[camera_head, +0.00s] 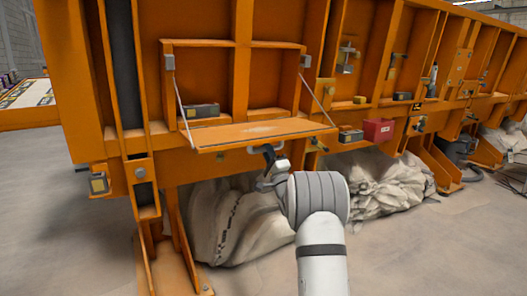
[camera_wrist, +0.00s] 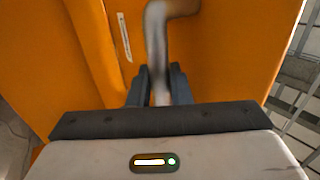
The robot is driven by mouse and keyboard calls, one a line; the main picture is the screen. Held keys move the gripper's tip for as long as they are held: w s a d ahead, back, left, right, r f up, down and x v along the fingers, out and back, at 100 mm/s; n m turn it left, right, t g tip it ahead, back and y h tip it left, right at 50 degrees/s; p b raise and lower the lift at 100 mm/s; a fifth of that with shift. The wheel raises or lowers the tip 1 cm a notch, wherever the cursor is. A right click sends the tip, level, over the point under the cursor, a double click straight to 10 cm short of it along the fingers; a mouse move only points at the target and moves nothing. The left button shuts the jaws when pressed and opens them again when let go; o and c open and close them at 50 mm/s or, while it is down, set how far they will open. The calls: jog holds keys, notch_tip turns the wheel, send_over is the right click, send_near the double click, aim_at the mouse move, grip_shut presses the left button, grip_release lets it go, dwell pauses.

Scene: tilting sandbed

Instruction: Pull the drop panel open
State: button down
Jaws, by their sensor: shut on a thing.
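The drop panel (camera_head: 240,132) is an orange flap on the side of the orange sandbed frame. In the head view it is folded down to about level, with a stay on each side running up to the frame. My gripper (camera_head: 268,165) is below its front edge. In the wrist view my gripper (camera_wrist: 159,88) is shut on a grey metal handle (camera_wrist: 156,38), with the dark fingers on either side of it. The orange panel surface (camera_wrist: 215,50) fills most of that view.
A dark box (camera_head: 201,111) sits in the recess behind the panel. A red box (camera_head: 379,130) and a small grey box (camera_head: 350,136) are on the ledge to the right. Pale sacks (camera_head: 235,215) lie under the frame. The floor at left is clear.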

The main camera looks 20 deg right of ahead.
jog(key=shift+w+a+r, duration=0.15)
jog(key=shift+r, duration=0.05)
jog(key=c, duration=1.4)
grip_release()
jog(key=shift+w+f, duration=0.1)
jog(key=shift+f, duration=0.05)
jog(key=shift+o, duration=0.2)
jog(key=shift+s+f, duration=0.2)
jog(key=shift+s, duration=0.15)
jog(key=p+v, duration=0.2)
jog(key=v, duration=0.5)
jog(key=shift+f, duration=0.15)
